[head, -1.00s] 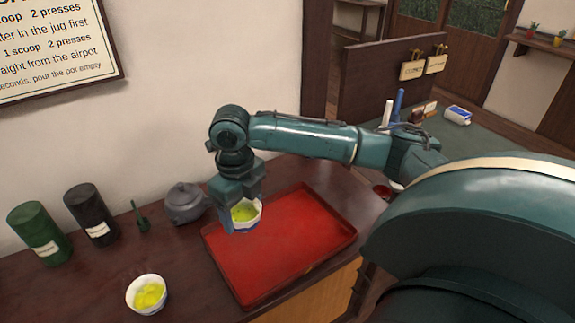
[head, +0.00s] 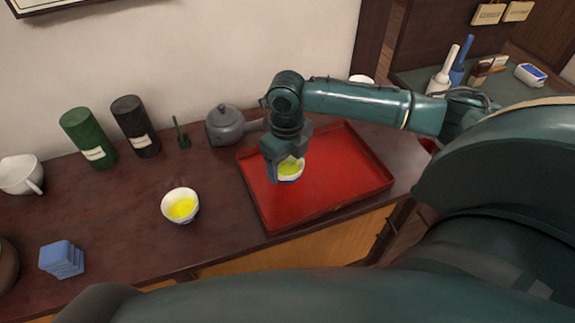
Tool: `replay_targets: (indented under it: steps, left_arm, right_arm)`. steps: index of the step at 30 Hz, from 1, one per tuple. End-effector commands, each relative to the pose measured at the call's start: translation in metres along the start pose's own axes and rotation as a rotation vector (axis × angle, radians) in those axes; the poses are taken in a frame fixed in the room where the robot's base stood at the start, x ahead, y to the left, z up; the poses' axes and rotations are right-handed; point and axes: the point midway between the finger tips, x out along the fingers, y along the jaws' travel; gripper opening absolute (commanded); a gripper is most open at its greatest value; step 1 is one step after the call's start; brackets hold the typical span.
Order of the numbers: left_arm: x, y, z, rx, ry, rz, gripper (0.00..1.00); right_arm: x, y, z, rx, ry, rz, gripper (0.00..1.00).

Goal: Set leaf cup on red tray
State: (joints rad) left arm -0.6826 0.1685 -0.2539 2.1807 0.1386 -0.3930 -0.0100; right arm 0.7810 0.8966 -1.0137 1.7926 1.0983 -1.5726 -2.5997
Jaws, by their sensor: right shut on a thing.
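The leaf cup (head: 289,174) is a small white and blue cup with yellow-green content. My right gripper (head: 284,168) is shut on it, over the left part of the red tray (head: 345,178). I cannot tell whether the cup's base touches the tray, and the fingers hide part of the cup. A second, similar cup with yellow content (head: 180,206) stands on the dark counter left of the tray. My left gripper is not in view.
A grey teapot (head: 224,126) stands behind the tray's left corner. A green canister (head: 88,138), a black canister (head: 135,127) and a green scoop (head: 181,134) stand along the wall. A white jug (head: 20,174) and blue stacked cloths (head: 61,259) are at left. The rest of the tray is bare.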

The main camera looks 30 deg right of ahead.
Motion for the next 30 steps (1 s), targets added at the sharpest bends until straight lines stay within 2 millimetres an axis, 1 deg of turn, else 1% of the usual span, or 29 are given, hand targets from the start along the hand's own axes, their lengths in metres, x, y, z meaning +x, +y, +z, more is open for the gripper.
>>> replay_targets:
  steps: [1, 3, 10, 14, 15, 21, 23, 30]
  left_arm:
    - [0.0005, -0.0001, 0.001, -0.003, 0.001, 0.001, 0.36]
    - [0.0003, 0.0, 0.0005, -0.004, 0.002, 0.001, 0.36]
    - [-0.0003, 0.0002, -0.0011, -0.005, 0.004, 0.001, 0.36]
    - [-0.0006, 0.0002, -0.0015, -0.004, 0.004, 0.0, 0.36]
    - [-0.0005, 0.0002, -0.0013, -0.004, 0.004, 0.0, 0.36]
    - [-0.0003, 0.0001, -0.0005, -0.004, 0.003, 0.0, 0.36]
    - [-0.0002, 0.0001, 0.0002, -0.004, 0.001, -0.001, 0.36]
    - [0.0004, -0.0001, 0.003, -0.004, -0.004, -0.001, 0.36]
  right_arm:
    - [0.0081, 0.0005, -0.0004, 0.0, 0.001, 0.001, 0.42]
    - [0.0121, 0.0004, -0.0002, -0.001, 0.0, 0.001, 0.42]
    - [0.0117, 0.0001, 0.0, -0.001, -0.001, 0.0, 0.42]
    - [0.0148, 0.0, -0.0001, -0.001, 0.0, 0.0, 0.42]
    - [0.0154, -0.0001, -0.0001, -0.001, 0.0, 0.0, 0.7]
    - [0.0153, 0.0, -0.0002, -0.001, 0.0, 0.0, 0.86]
    - [0.0152, 0.0, -0.0002, -0.001, 0.0, 0.0, 0.9]
    - [0.0141, 0.0, -0.0001, -0.001, -0.001, 0.0, 0.9]
